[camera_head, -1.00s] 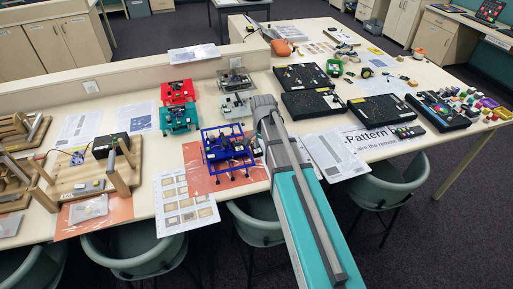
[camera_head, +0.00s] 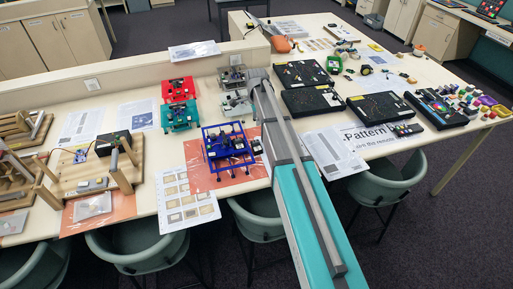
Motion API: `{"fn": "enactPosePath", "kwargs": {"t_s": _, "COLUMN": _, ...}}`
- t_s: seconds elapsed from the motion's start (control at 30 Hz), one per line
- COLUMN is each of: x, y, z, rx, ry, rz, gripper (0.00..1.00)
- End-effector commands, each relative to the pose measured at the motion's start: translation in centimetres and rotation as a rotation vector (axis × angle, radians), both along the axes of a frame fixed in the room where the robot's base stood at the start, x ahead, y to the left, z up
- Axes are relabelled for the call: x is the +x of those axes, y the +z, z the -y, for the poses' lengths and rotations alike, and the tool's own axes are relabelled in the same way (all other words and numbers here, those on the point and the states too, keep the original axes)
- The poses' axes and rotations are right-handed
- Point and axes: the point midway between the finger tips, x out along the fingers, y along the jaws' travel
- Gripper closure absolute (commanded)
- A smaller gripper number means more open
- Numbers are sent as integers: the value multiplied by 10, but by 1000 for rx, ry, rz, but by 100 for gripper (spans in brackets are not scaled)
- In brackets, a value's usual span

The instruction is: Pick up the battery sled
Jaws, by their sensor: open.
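I cannot tell for sure which thing is the battery sled. A blue open frame (camera_head: 226,148) with black parts on it stands on an orange sheet at the near edge of the table. A small dark and pale item (camera_head: 256,146) sits at its right side, partly hidden by my arm. Red (camera_head: 178,89) and teal (camera_head: 180,115) frames stand behind it to the left, and grey (camera_head: 233,77) and pale (camera_head: 236,102) ones behind it. My arm reaches from the bottom right over the table. My gripper does not show; the far end of my arm hides what lies behind it.
A wooden stand with a black box (camera_head: 113,144) is at the left. Several black panels (camera_head: 307,100) fill the right of the table. Green chairs (camera_head: 137,249) stand along the near edge. A low partition (camera_head: 92,86) runs behind the left part.

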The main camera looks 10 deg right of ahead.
Motion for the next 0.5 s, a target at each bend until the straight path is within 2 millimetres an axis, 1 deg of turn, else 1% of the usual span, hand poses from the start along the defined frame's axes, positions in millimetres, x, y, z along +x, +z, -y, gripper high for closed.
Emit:
{"fn": "enactPosePath", "kwargs": {"t_s": 0.27, "x": 0, "y": -10, "z": 0, "rx": 0, "ry": 1, "rz": 0, "gripper": 43}}
{"fn": "enactPosePath", "kwargs": {"t_s": 0.5, "x": 0, "y": -28, "z": 0, "rx": 0, "ry": 2, "rz": 0, "gripper": 43}}
